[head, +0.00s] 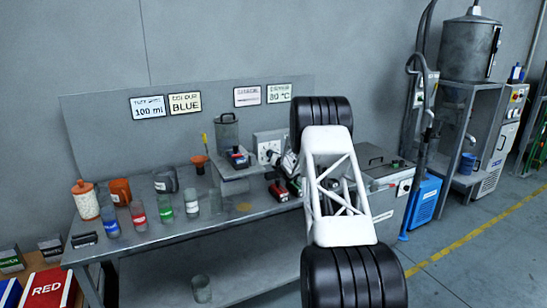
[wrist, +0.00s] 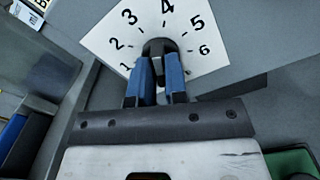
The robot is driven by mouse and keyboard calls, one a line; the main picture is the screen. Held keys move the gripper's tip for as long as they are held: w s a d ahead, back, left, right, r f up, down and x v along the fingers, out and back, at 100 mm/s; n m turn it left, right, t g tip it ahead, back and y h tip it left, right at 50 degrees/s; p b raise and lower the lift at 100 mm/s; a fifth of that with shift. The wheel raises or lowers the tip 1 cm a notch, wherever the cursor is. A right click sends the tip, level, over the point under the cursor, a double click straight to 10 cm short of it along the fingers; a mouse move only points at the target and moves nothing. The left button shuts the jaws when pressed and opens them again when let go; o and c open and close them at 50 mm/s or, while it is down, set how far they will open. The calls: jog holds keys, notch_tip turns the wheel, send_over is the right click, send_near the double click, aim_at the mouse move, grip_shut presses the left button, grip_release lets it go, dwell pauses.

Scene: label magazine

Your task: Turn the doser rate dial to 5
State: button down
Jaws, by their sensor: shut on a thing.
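The doser rate dial is a white plate (wrist: 105,42) with a dark knob (wrist: 158,46) at its centre. Black numbers 1 to 6 run in an arc around the knob in the wrist view, with 4 at the top and 5 at upper right. My gripper (wrist: 160,62) has its two blue fingers shut on the knob from below in that view. The knob's pointer is not clear, so I cannot tell which number it marks. In the head view the dial plate (head: 264,146) stands at the back of the bench, with my gripper (head: 279,160) at it.
A grey canister (head: 228,132) stands just left of the dial. Several glasses, including a blue one (head: 111,222), line the bench (head: 165,240). A red and black item (head: 279,191) lies below the dial. Cards hang on the back panel (head: 215,108).

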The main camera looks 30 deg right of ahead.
jog(key=m, duration=1)
jog(key=shift+d+f+m, duration=0.1)
jog(key=shift+f+m, duration=0.05)
jog(key=shift+m, duration=0.25)
jog(key=c, duration=1.1)
grip_release()
jog(key=shift+c, duration=0.2)
jog(key=shift+s, duration=0.2)
jog(key=s, duration=0.7)
jog(key=shift+s, duration=0.2)
